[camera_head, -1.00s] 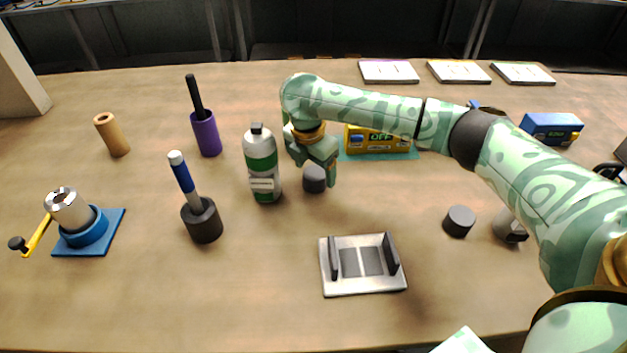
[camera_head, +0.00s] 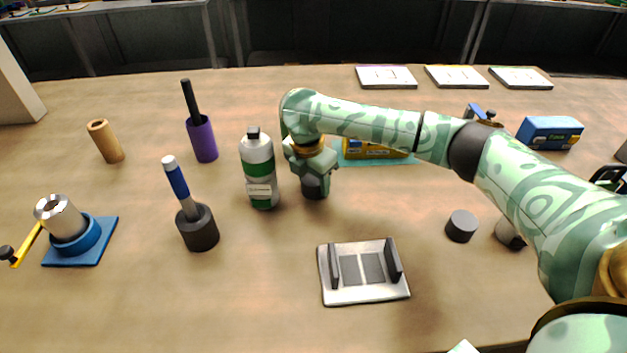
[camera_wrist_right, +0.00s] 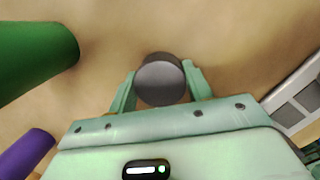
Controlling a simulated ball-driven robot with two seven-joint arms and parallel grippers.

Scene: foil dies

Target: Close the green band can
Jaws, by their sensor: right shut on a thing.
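The green band can (camera_head: 261,190) is a white spray can with a green band, a paper label and a small dark nozzle on top. It stands upright on the table, left of my right gripper. My right gripper (camera_head: 316,184) points down and is shut on a dark grey cap (camera_head: 315,192), apart from the can. In the right wrist view the cap (camera_wrist_right: 160,82) sits between the two fingers of the gripper (camera_wrist_right: 160,88). A green cylinder (camera_wrist_right: 35,52), likely the can, shows at upper left there. My left gripper is out of view.
A second dark cap (camera_head: 461,226) stands at right, near a grey can lying down (camera_head: 509,232). A metal fixture (camera_head: 365,296) is in front. A dark cup with a blue-handled brush (camera_head: 198,230) and a purple cup (camera_head: 202,138) are left of the can.

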